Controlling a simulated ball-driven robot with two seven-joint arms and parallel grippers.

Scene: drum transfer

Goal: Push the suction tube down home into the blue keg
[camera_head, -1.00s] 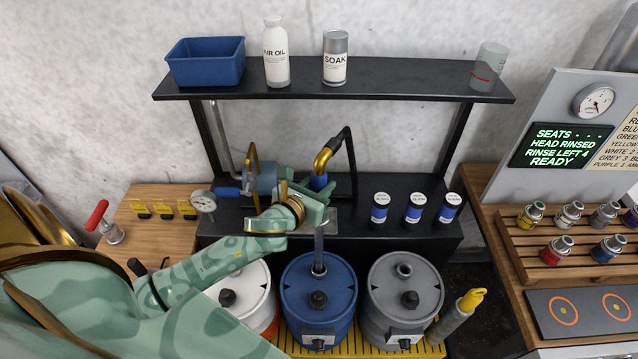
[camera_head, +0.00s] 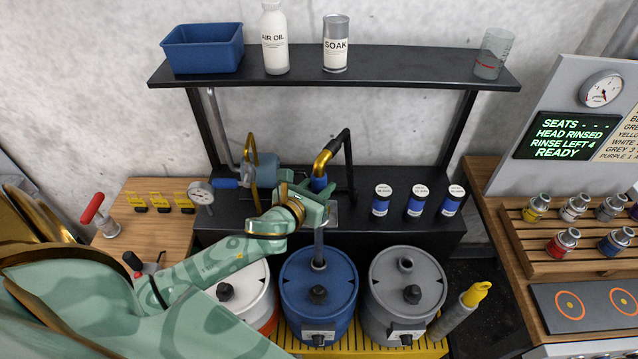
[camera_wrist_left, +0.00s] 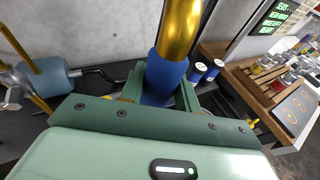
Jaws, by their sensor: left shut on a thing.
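The blue keg (camera_head: 296,292) stands between two other kegs at the front, with its neck opening on top. The grey suction tube (camera_head: 319,248) runs upright, its lower end in the neck of the blue keg. Its top has a blue grip (camera_head: 318,184) and a gold bend (camera_head: 323,161). My left gripper (camera_head: 316,200) is shut on the tube at the blue grip, well above the keg. The left wrist view shows the blue grip (camera_wrist_left: 166,76) between the fingers, under the gold pipe (camera_wrist_left: 180,28). The tube's end inside the keg is hidden. My right gripper is not in view.
A white keg (camera_head: 255,282) stands left and a grey keg (camera_head: 405,275) right, on a yellow grate. A pump (camera_head: 262,170) is left of the tube. Several blue-labelled cans (camera_head: 415,203) stand on the black bench. A shelf (camera_head: 400,77) spans the back.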

